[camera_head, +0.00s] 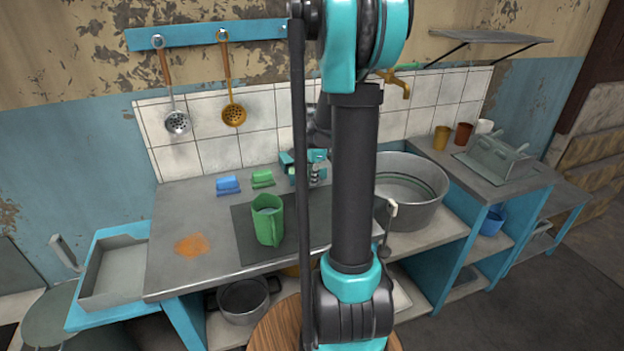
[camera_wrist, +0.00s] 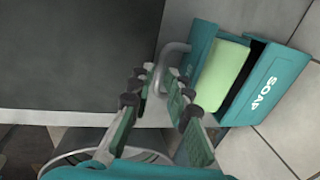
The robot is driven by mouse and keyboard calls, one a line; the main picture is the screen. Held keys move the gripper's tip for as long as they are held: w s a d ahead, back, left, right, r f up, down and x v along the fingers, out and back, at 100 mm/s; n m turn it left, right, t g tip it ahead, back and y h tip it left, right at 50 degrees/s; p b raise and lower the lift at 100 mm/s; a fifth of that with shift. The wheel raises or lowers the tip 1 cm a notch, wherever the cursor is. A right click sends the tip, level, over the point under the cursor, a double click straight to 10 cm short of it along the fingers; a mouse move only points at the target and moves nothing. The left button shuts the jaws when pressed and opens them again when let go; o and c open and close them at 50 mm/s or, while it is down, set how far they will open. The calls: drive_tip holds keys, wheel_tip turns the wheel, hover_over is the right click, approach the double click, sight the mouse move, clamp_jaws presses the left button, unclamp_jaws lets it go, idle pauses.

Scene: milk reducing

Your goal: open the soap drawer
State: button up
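The teal soap drawer (camera_wrist: 257,92), marked SOAP, is at the upper right of the wrist view. A pale green block (camera_wrist: 222,72) shows inside it beside a dark gap. A grey curved handle (camera_wrist: 172,48) stands at its left side. My gripper (camera_wrist: 159,77) has its two fingers apart, with the lower part of the handle between the fingertips. I cannot tell whether either finger touches it. In the head view my arm covers much of the area around my gripper, which is near the tiled wall at the back of the counter.
The counter (camera_head: 178,262) holds a green pitcher (camera_head: 267,220), a blue brush-like item (camera_head: 228,186) and a green one (camera_head: 262,178). A large metal basin (camera_head: 412,215) stands to the right. Ladles (camera_head: 178,120) hang on the wall. A grey tray (camera_head: 118,270) is at the left.

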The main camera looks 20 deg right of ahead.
wheel_tip(320, 180, up, 11)
drive_tip(key=s, duration=0.2)
drive_tip(key=shift+s, duration=0.2)
idle(0.4)
